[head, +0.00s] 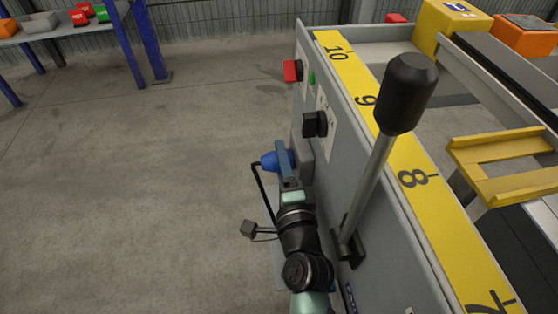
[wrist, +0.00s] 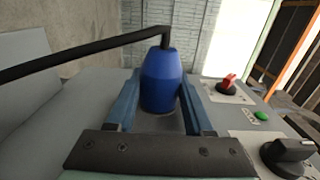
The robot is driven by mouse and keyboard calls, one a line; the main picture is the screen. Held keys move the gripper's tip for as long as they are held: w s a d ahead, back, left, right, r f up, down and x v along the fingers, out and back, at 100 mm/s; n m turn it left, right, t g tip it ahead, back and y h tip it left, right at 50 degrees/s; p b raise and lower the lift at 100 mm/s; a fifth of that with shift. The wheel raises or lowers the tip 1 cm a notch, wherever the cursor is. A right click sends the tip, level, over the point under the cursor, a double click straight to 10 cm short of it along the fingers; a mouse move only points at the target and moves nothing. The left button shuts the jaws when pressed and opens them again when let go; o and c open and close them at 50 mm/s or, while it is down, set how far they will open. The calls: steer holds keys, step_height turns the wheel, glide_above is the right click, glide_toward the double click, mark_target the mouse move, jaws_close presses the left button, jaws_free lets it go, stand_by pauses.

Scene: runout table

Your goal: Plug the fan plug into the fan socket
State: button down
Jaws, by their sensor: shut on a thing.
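The fan plug (head: 268,161) is blue, with a black cable (head: 262,192) from its rear end. My gripper (head: 284,160) is shut on it, beside the grey panel of the table. In the wrist view the plug (wrist: 161,82) stands between my two blue fingers, and its cable runs off to the left. A grey box (head: 306,158) on the panel, just beyond my gripper, may be the fan socket. My fingers and the plug hide its opening. The plug's front end is hidden too, so I cannot tell whether it is in the socket.
A black knob (head: 315,123), a green button (head: 311,78) and a red switch (head: 291,71) sit on the panel near my gripper. A tall lever with a black grip (head: 405,92) rises right of my arm. The floor (head: 180,190) on the left is clear.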

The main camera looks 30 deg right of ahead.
steer(key=shift+s+d+r, duration=0.1)
steer(key=shift+d, duration=0.2)
steer(key=shift+c, duration=1)
jaws_free()
steer(key=shift+a, duration=0.1)
steer(key=shift+s, duration=0.2)
steer(key=v, duration=1.2)
steer(key=shift+s, duration=0.25)
